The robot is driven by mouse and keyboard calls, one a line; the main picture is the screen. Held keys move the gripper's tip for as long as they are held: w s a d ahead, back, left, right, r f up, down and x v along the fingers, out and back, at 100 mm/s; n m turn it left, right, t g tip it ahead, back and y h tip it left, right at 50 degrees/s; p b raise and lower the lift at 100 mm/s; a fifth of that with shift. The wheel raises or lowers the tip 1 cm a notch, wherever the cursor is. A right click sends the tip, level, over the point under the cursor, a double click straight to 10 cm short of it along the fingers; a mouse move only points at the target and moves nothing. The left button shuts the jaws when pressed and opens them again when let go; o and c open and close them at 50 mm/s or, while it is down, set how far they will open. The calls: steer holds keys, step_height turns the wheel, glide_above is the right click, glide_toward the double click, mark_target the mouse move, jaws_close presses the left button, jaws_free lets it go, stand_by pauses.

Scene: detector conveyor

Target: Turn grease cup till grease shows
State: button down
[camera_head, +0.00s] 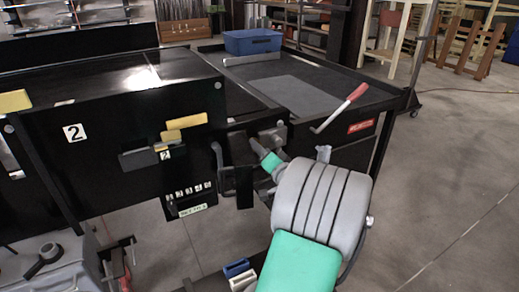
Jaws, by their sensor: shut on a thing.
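My arm reaches from the lower right to the end of the black conveyor frame. My gripper (238,166) is dark and hard to pick out against the black frame. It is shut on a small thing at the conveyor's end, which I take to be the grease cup. The cup is mostly hidden by the gripper and wrist, and I cannot make out any grease. A grey metal block (272,137) shows just behind the wrist.
A red-handled crank (343,107) sticks out to the right of the wrist. A blue bin (252,42) stands on the black table (220,72). The floor (440,190) at right is clear.

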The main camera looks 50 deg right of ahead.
steer(key=shift+m, duration=0.3)
steer(key=c, duration=1)
jaws_free()
steer(key=shift+o, duration=0.2)
steer(key=shift+s, duration=0.1)
steer(key=b+v, duration=0.2)
steer(key=v, duration=0.5)
steer(key=shift+s, duration=0.3)
